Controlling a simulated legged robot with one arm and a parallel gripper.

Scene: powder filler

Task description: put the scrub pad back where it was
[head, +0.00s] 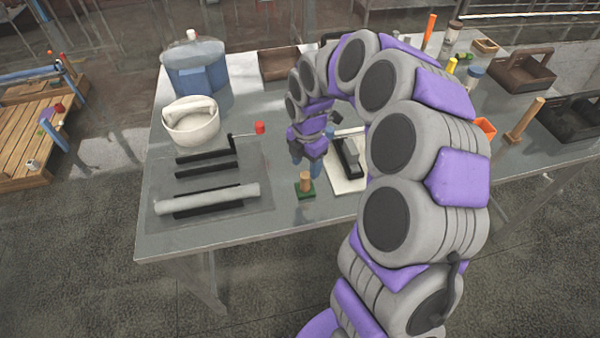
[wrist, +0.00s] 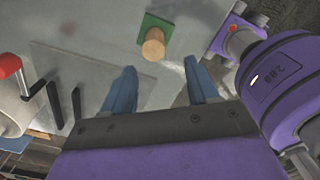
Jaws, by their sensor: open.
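The scrub pad, a green square base with a round wooden knob (head: 305,186), sits upright on the grey table, left of the white board. It also shows in the wrist view (wrist: 153,45), beyond the fingertips. My gripper (head: 306,166) is just behind the pad in the head view, with its blue fingers pointing down. In the wrist view my gripper (wrist: 160,75) has its fingers spread wide, with nothing between them. The knob is apart from both fingers. No clear mark shows where the pad was before.
A white board (head: 347,184) with a black and grey block (head: 349,158) lies right of the pad. Left are a clear plate with black bars and a white roller (head: 207,200), a red-knobbed crank (head: 260,127), a white tub (head: 191,124) and a blue jug (head: 194,68).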

